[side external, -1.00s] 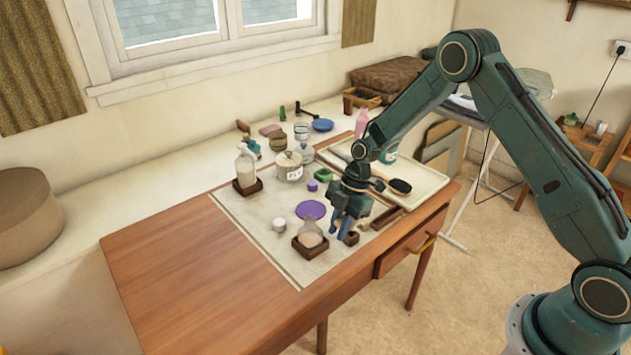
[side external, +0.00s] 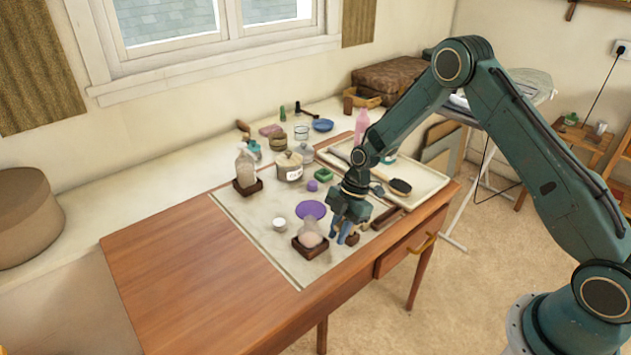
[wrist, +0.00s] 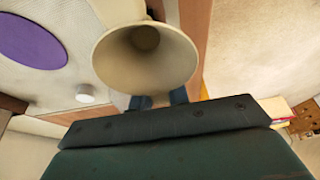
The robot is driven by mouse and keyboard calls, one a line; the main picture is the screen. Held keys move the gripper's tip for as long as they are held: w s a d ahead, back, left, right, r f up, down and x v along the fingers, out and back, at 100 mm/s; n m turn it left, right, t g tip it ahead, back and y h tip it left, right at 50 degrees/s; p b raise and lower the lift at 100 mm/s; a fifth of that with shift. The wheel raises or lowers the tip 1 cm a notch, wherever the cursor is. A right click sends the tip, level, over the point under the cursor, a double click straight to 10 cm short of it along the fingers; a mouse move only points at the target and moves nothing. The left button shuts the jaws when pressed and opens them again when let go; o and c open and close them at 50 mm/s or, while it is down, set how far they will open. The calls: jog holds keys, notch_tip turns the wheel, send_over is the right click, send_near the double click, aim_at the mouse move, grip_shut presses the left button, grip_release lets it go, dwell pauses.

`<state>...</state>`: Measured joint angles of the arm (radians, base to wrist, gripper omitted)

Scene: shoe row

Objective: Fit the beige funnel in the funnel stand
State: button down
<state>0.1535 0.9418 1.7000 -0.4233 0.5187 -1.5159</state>
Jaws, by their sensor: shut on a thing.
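The beige funnel (wrist: 146,62) fills the middle of the wrist view, its wide mouth facing the camera and its spout hole at the bottom. My gripper (wrist: 160,98) is shut on the funnel's near side, with blue fingers. A small brown wooden piece (side external: 352,239) sits right beside the fingers. I cannot tell for sure whether it is the funnel stand. The funnel hides most of what lies below it.
A purple disc (side external: 311,209) and a white cup (side external: 279,224) lie behind. A bottle (side external: 246,166), a jar (side external: 289,167) and a cream tray (side external: 425,183) are farther back. The table's left is bare.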

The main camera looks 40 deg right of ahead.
jog(key=shift+f, duration=0.7)
jog(key=shift+r, duration=0.3)
jog(key=shift+r, duration=0.7)
jog(key=shift+r, duration=0.2)
jog(key=shift+f, duration=1.15)
dwell(1.6)
jog(key=c, duration=1.4)
grip_release()
jog(key=shift+o, duration=0.7)
jog(key=shift+w, duration=0.1)
